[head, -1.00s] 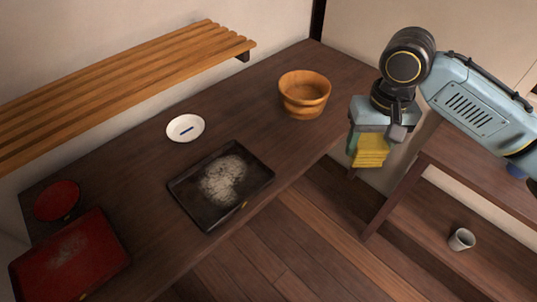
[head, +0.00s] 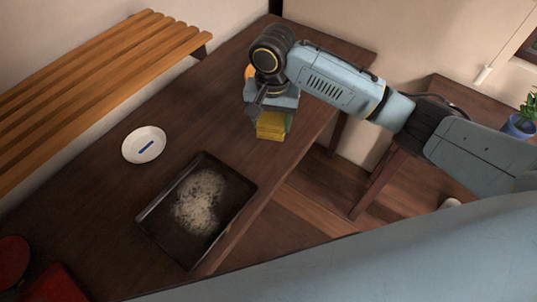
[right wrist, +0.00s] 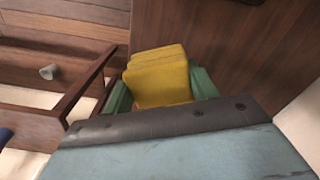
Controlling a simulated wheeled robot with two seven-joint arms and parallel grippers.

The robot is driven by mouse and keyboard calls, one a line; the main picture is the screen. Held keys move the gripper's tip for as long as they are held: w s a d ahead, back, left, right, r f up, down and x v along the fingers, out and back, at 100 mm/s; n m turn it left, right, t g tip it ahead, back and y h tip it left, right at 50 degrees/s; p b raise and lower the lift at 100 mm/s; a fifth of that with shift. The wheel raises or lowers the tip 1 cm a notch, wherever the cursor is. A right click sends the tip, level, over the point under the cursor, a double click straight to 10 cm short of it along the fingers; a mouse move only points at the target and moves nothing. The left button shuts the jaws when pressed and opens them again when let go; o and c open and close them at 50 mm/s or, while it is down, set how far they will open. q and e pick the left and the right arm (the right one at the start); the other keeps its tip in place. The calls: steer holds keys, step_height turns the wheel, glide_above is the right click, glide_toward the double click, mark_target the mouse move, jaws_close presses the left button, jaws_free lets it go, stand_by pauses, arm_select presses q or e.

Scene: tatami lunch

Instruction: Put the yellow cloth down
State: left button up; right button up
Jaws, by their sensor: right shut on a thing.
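The yellow cloth (head: 271,126) is a folded stack held in my right gripper (head: 272,114), over the table's right edge in the head view. The right wrist view shows the yellow cloth (right wrist: 159,78) between the green fingers of my right gripper (right wrist: 160,90). Whether the cloth touches the table (head: 222,112) cannot be told. My left gripper is not in view.
A dark tray (head: 240,208) with a pale powdery patch lies on the table. A white dish (head: 144,145) with a blue mark sits beyond it. Red lacquer pieces (head: 14,254) are at lower left. My right arm mostly hides the wooden bowl. A slatted bench (head: 110,60) runs along the wall.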

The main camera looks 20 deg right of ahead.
mark_target(269, 131)
steer(key=f, duration=0.4)
steer(key=shift+a+m+b, duration=0.25)
steer(key=shift+m+b, duration=0.05)
steer(key=shift+b, duration=0.05)
step_height(269, 131, down, 6)
steer(key=shift+w+f+b, duration=0.1)
steer(key=shift+f+b, duration=0.15)
steer(key=shift+b, duration=0.55)
steer(key=shift+f, duration=0.25)
steer(key=o, duration=1)
steer(key=shift+f, duration=0.15)
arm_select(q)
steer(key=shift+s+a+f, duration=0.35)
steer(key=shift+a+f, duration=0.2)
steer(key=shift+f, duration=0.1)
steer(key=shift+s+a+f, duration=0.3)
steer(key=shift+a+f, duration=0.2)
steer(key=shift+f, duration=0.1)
arm_select(e)
steer(key=shift+o, duration=0.2)
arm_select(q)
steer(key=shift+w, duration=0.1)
